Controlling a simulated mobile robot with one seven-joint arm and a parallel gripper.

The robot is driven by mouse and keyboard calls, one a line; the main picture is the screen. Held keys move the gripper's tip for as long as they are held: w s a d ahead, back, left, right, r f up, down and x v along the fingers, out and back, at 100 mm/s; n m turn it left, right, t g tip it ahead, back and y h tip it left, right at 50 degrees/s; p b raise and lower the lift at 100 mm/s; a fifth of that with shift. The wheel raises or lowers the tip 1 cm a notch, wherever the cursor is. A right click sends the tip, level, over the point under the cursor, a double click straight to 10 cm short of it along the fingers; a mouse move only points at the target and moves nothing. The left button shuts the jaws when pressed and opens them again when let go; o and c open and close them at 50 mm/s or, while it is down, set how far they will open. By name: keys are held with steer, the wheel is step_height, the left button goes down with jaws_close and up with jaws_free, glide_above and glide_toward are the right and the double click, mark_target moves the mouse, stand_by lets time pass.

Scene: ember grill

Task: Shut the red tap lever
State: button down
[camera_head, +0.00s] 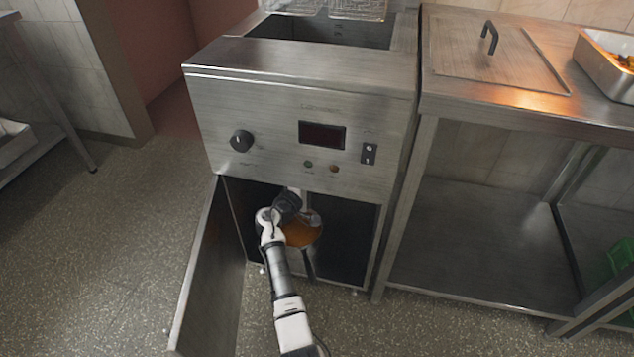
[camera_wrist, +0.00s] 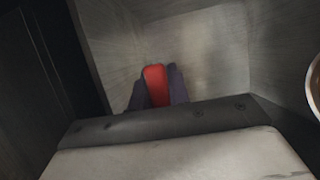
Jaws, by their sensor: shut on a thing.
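The red tap lever (camera_wrist: 154,80) shows in the wrist view as a red, rounded end standing up between the two dark fingers of my gripper (camera_wrist: 157,92). The fingers are closed on it from both sides. The rest of the lever and the tap body are hidden behind my gripper. In the head view my arm reaches into the open cabinet under the fryer (camera_head: 300,85), and my gripper (camera_head: 292,198) is near the cabinet's top. The red lever cannot be seen in the head view.
A metal pot with orange-brown liquid (camera_head: 301,235) stands in the cabinet beside my wrist; its rim (camera_wrist: 312,85) shows at the wrist view's right edge. The cabinet door (camera_head: 207,275) hangs open at the left. A steel table (camera_head: 480,240) stands close on the right.

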steer(key=shift+r, duration=0.15)
stand_by(0.4)
steer(key=c, duration=1.3)
jaws_free()
steer(key=shift+s+a, duration=0.1)
steer(key=shift+s, duration=0.05)
